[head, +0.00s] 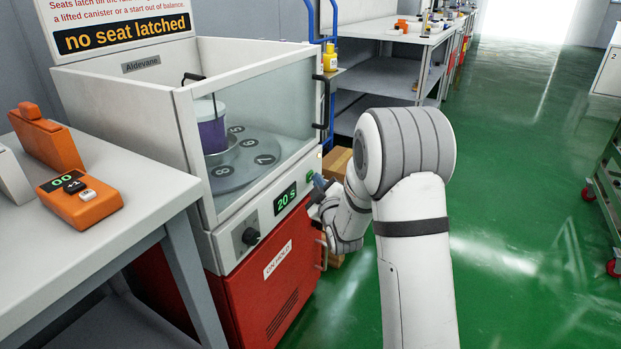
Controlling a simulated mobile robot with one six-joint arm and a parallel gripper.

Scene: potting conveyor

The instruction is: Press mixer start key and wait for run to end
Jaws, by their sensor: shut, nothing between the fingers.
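The mixer (225,215) is a white cabinet with a clear-walled chamber and a red base. Inside the chamber, a canister with a purple body (212,135) stands on a grey turntable (245,175) with numbered seats. The front panel has a black knob (251,237), a display (286,198) reading "20 s" in green, and a green key (309,176) at its right end. My gripper (317,187) is shut and empty, right beside the green key. My wrist partly hides it, and I cannot tell whether it touches the key.
A sign (122,38) above the mixer reads "no seat latched". A grey table (130,215) at left holds orange devices (80,200). A cardboard box (337,162) sits behind my wrist. Workbenches (400,35) stand at the back. Green floor is clear at right, beside a green cart (603,185).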

